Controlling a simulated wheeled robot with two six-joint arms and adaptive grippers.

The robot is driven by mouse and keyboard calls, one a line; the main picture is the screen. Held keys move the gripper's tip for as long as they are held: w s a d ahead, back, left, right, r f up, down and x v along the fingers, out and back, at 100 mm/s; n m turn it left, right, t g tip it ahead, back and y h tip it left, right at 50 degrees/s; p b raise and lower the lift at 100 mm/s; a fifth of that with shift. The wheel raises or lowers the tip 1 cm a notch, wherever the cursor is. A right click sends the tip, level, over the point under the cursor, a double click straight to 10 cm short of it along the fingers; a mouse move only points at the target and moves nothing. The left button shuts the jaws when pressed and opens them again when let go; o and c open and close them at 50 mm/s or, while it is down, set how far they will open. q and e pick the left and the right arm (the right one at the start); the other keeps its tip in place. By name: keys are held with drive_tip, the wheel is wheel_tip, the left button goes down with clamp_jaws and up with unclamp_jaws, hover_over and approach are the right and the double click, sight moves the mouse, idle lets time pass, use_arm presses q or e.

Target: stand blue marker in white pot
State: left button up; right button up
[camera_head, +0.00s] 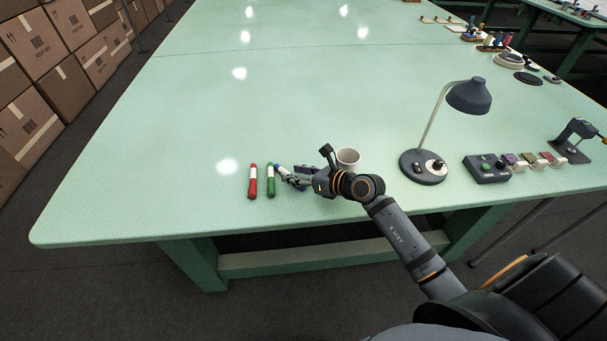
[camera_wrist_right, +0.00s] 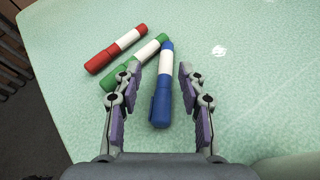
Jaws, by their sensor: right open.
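The blue marker (camera_wrist_right: 161,98) has a white band and lies on the table. In the right wrist view it is between the open fingers of my right gripper (camera_wrist_right: 158,98), and I see a gap on both sides. In the head view only the blue end of the marker (camera_head: 278,168) shows, with my right gripper (camera_head: 289,178) over the rest. My left gripper is not in view.
A red marker (camera_head: 253,182) and a green marker (camera_head: 271,180) lie left of the blue one. A desk lamp (camera_head: 424,166) and a control box (camera_head: 486,168) stand to the right.

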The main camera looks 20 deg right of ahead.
sight(346, 168)
drive_tip(key=shift+s+d+r, duration=0.15)
drive_tip(key=shift+s+r, duration=0.05)
drive_tip(key=shift+r, duration=0.3)
drive_tip(key=p+v, duration=0.2)
drive_tip(key=v, duration=0.6)
drive_tip(key=shift+s+r+p, duration=0.2)
drive_tip(key=shift+s+p, duration=0.05)
drive_tip(key=shift+p, duration=0.1)
drive_tip(key=shift+s+d, duration=0.3)
drive_tip(key=shift+d, duration=0.05)
drive_tip(key=shift+p+v, duration=0.3)
drive_tip(key=shift+v, duration=0.7)
drive_tip(key=shift+r, duration=0.1)
drive_tip(key=shift+s, duration=0.1)
